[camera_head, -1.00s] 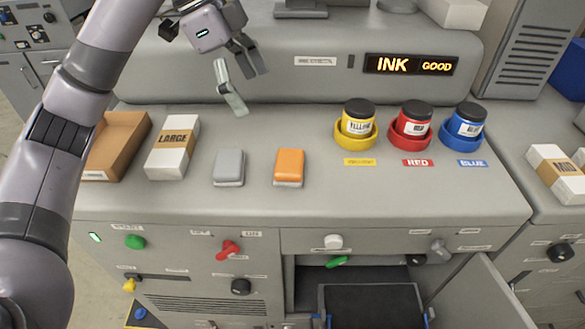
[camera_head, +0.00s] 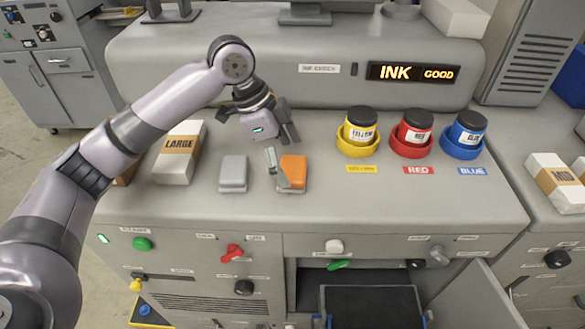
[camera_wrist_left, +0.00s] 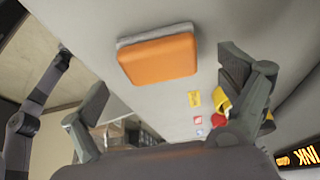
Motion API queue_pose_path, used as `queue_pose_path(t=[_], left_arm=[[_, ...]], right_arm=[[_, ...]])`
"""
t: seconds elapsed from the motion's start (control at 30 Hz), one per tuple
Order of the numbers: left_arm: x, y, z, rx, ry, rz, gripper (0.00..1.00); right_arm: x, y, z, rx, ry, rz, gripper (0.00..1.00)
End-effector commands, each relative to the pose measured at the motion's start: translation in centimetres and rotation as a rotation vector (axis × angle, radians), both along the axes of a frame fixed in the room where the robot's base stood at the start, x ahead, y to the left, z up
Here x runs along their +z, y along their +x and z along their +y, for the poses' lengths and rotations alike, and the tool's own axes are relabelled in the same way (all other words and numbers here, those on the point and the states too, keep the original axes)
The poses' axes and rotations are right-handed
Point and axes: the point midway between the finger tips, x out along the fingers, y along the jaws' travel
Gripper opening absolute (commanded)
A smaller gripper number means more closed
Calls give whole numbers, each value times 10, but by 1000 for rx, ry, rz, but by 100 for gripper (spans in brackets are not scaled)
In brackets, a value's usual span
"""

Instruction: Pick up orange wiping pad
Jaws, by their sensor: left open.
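The orange wiping pad (camera_head: 294,172) lies on the grey machine top, right of a similar grey pad (camera_head: 233,173). My left gripper (camera_head: 281,158) is open above the orange pad, and one finger hides part of the pad's left side in the head view. In the left wrist view the orange pad (camera_wrist_left: 158,60) shows whole between the two spread fingers, near the top, with a grey underside layer along one edge. Nothing is between the fingertips. My right gripper is not in view.
Yellow (camera_head: 357,138), red (camera_head: 411,137) and blue (camera_head: 464,138) ink jars stand in coloured holders to the right. A white LARGE pack (camera_head: 178,155) and a brown tray stand left. Free surface lies between the orange pad and the yellow holder.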

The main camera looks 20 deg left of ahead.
Motion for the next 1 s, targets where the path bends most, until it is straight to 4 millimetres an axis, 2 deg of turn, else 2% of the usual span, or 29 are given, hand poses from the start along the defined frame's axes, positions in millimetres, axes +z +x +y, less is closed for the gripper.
queue_pose_path(t=[0.03,0.2,0.47,1.0], left_arm=[[-5,-1,-3,-2,0,5,94],[-24,1,-10,-3,0,1,94],[-27,2,-11,-2,-1,-1,94],[-27,2,-11,-1,0,0,58]], right_arm=[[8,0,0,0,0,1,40],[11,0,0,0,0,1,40],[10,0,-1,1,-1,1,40],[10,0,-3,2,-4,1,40]])
